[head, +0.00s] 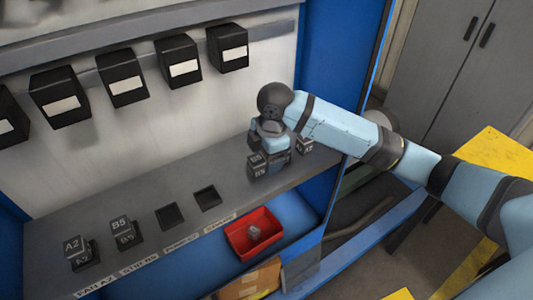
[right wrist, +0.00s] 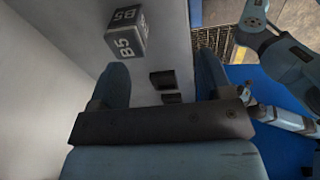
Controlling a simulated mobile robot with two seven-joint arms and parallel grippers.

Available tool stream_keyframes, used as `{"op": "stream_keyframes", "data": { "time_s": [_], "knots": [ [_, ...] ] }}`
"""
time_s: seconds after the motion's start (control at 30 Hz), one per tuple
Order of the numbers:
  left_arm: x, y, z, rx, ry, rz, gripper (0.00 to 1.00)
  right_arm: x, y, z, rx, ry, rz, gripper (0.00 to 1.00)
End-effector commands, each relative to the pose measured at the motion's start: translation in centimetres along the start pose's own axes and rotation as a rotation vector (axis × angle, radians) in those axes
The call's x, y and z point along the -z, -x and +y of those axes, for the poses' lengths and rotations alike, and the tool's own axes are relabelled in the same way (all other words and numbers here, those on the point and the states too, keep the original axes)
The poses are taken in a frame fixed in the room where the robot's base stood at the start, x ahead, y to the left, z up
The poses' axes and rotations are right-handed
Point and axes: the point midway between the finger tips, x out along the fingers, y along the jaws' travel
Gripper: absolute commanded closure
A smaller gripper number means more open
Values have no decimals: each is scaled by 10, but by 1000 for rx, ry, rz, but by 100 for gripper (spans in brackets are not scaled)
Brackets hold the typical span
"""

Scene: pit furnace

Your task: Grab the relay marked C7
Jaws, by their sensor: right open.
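I cannot read C7 on any relay. In the head view my right gripper (head: 268,148) is over the right part of the grey shelf, just above a dark relay (head: 257,168) whose small mark looks like B5. Another relay (head: 305,146), its mark unclear, is right of it, partly hidden. Relays marked A2 (head: 75,250) and B5 (head: 122,231) stand at the left. In the right wrist view the open, empty fingers (right wrist: 160,70) have a B5 cube (right wrist: 127,34) beyond them, nearer the left finger.
Two empty dark sockets (head: 168,216) (head: 207,198) sit mid-shelf, above label strips on the shelf (head: 100,225) edge. A red bin (head: 243,245) below holds a small grey piece (head: 253,235). Several black boxes with white labels (head: 121,77) hang on the back wall.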

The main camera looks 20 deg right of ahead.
Motion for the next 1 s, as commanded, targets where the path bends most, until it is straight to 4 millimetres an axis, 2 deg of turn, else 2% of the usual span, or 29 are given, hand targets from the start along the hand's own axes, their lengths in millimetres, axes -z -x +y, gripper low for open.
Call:
{"op": "stream_keyframes", "data": {
  "time_s": [0.03, 0.2, 0.33, 0.47, 0.57, 0.9, 1.0],
  "knots": [
    [0, 0, 0, -1, 0, 0, 57, -12, 14, 13, 7, 22, -27, 28],
    [0, 0, 0, -1, 0, 0, 57, -45, 52, 41, 48, 88, -75, 28],
    [0, 0, 0, -1, 0, 0, 57, -63, 74, 54, 71, 113, -92, 28],
    [0, 0, 0, 0, -1, -1, 57, -72, 85, 60, 83, 125, -97, 28],
    [0, 0, 0, 0, -1, -2, 57, -75, 81, 60, 89, 128, -99, 28],
    [5, 3, -2, 3, -1, -1, 57, -81, 20, 55, 89, 126, -98, 28],
    [5, 4, -2, 4, -2, -1, 57, -82, 8, 54, 87, 127, -97, 28]
  ]
}}
